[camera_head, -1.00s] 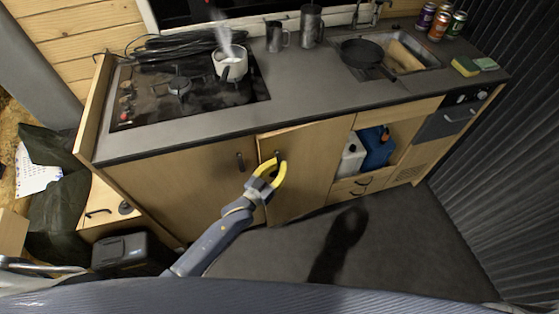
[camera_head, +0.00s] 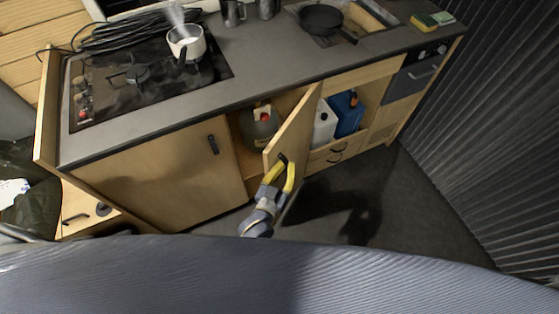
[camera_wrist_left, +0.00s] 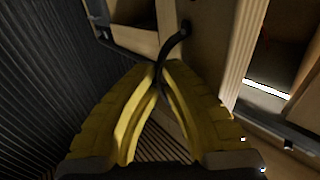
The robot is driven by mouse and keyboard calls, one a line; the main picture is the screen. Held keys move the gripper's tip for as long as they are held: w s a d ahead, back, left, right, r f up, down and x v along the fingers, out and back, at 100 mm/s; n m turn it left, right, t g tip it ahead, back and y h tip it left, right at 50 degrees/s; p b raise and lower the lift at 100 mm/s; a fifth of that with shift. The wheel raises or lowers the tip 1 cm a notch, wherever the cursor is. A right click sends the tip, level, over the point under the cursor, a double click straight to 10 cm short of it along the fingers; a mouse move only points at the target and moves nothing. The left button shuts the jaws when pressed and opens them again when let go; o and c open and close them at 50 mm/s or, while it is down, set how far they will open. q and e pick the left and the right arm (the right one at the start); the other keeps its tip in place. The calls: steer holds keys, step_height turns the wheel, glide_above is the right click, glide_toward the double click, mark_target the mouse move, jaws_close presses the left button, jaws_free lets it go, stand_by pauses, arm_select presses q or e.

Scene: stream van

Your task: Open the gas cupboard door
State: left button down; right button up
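The gas cupboard door (camera_head: 299,128) stands swung outward from the counter front, hinged on its right side. Behind it the cupboard shows a grey gas bottle (camera_head: 259,126) with a red top. My left gripper (camera_head: 284,166) is at the free edge side of the door, with its yellow fingers around the black handle (camera_head: 282,158). In the left wrist view the yellow fingers (camera_wrist_left: 161,68) meet on the black handle (camera_wrist_left: 177,45). My right gripper is in neither view.
A closed cupboard door (camera_head: 170,175) is to the left. An open shelf at the right holds a blue container (camera_head: 349,114) and a white one (camera_head: 324,124). The counter carries a hob with a steaming pot (camera_head: 187,44) and a pan (camera_head: 321,19). The floor (camera_head: 370,195) in front is clear.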

arm_select(q)
steer(key=shift+s+d+r, duration=0.1)
steer(key=shift+s+d, duration=0.05)
steer(key=shift+d, duration=0.7)
steer(key=c, duration=1.8)
jaws_free()
steer(key=shift+d, duration=0.15)
steer(key=v, duration=1.2)
steer(key=shift+o, duration=0.4)
